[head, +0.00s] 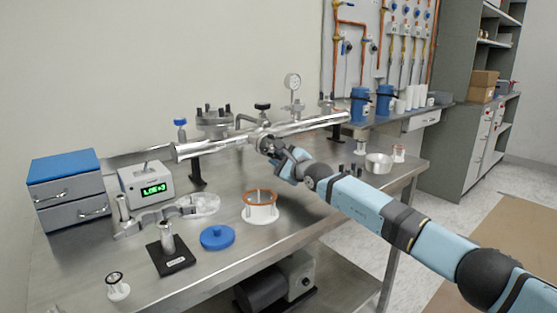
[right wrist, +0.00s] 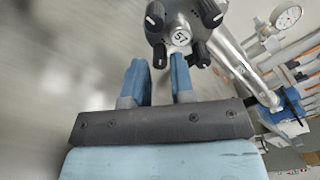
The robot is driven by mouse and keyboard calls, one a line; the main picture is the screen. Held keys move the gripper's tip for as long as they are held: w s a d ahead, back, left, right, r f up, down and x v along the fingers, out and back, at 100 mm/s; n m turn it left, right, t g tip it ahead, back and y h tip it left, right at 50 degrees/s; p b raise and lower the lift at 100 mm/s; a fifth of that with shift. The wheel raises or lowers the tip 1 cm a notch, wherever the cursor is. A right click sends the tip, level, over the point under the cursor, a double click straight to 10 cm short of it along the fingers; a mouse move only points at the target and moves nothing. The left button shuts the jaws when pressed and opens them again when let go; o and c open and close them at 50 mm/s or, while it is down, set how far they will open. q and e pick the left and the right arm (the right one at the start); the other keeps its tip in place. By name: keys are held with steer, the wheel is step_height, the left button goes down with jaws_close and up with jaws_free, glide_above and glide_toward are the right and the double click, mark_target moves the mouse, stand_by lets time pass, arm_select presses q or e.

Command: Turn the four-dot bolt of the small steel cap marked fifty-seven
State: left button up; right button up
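The small steel cap (right wrist: 181,37) marked 57 shows in the right wrist view, with several dark bolt knobs around its face. One knob (right wrist: 159,54) lies just beyond the gap between my fingertips. Another knob (right wrist: 200,54) is right of my right finger. I cannot make out dots on any knob. My right gripper (right wrist: 160,62) has its two blue fingers apart, with nothing held between them. In the head view my right gripper (head: 277,156) is at the middle of the shiny steel tube (head: 205,147), and the cap cannot be told apart there. My left gripper is not in view.
The steel bench (head: 130,255) holds a blue lid (head: 217,237), a white ring vessel (head: 260,208), a gauge box (head: 147,184) with a green display, and blue-topped drawers (head: 66,185). A dial gauge (head: 292,82) stands behind the tube.

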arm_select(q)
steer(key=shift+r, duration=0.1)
arm_select(e)
steer(key=shift+s+d, duration=0.15)
steer(key=shift+s, duration=0.1)
steer(key=p+v, duration=0.5)
steer(key=v, duration=0.6)
steer(key=shift+s+d, duration=0.25)
steer(key=shift+s, duration=0.05)
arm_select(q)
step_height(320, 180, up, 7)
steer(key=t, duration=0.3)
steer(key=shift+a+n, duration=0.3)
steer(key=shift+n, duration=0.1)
arm_select(e)
steer(key=shift+s+d, duration=0.4)
steer(key=shift+s, duration=0.2)
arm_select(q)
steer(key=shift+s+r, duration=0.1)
